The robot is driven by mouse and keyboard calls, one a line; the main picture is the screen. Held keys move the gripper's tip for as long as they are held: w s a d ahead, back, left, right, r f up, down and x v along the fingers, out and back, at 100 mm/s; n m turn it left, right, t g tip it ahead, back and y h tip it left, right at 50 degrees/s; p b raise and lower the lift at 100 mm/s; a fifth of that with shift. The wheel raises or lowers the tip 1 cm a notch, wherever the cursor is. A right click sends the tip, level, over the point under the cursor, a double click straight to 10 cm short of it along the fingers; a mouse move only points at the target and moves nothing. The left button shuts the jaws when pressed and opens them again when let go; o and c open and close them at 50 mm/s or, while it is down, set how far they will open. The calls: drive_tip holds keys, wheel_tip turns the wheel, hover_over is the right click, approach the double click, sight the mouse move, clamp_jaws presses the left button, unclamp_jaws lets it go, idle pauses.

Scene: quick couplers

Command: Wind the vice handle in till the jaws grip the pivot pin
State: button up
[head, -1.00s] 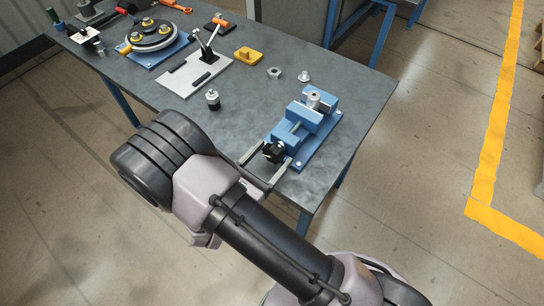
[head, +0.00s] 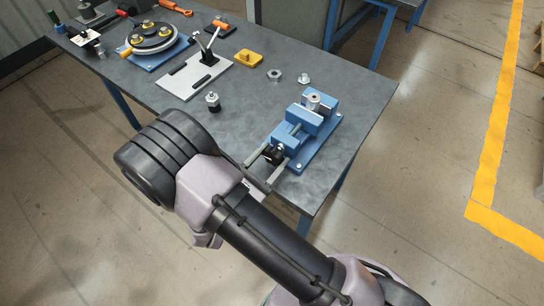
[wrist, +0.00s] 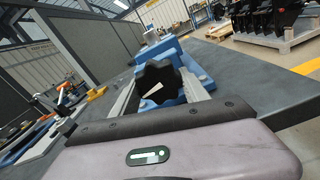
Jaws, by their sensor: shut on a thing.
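The blue vice (head: 304,121) sits on its base plate near the right edge of the bench. The pivot pin (head: 314,101), a short metal cylinder, stands upright between its jaws; I cannot tell whether both jaws touch it. The vice handle (head: 273,154) is a black lobed knob at the near end of the vice. My gripper (head: 274,160) has one finger on each side of the knob and is shut on it.
A metal nut (head: 274,75), a small flanged part (head: 304,79) and a yellow block (head: 248,58) lie behind the vice. A dark-based fitting (head: 213,101) stands to its left. A lever fixture (head: 196,75) and a round turntable (head: 152,38) are farther left.

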drive_tip(key=o, duration=1.4)
drive_tip(key=shift+c, duration=0.2)
drive_tip(key=shift+s+a, duration=0.1)
drive_tip(key=p+v, duration=0.3)
drive_tip(key=v, duration=1.4)
drive_tip(key=shift+s+a, duration=0.1)
drive_tip(key=shift+n, duration=0.6)
drive_tip(key=b+x, duration=0.2)
drive_tip(key=x, duration=0.4)
drive_tip(key=b+x, duration=0.2)
drive_tip(key=x, duration=0.4)
drive_tip(key=b+x, duration=0.2)
drive_tip(key=x, duration=0.4)
drive_tip(key=shift+r, duration=0.3)
